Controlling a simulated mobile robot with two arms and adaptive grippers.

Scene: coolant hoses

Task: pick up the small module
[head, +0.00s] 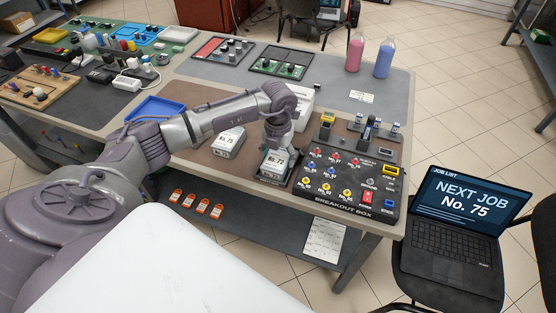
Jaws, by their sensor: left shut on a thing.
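My left arm reaches in from the left across the workbench. Its gripper (278,148) points down and is shut on a small grey module (272,166) with a white label, just left of the breakout box. The label is partly covered by the fingers and its number is hard to read. The module sits at or just above a dark base there; I cannot tell if it touches. A second, similar module (229,142), with a label that seems to read No. 75, lies on the brown mat to the left. My right gripper is not in view.
The black breakout box (345,205) stands close to the right of the gripper. A white box (300,103) is behind it and a blue tray (160,109) to the left. A laptop (455,225) on a chair shows "NEXT JOB No. 75". Orange tags (203,206) lie on the lower shelf.

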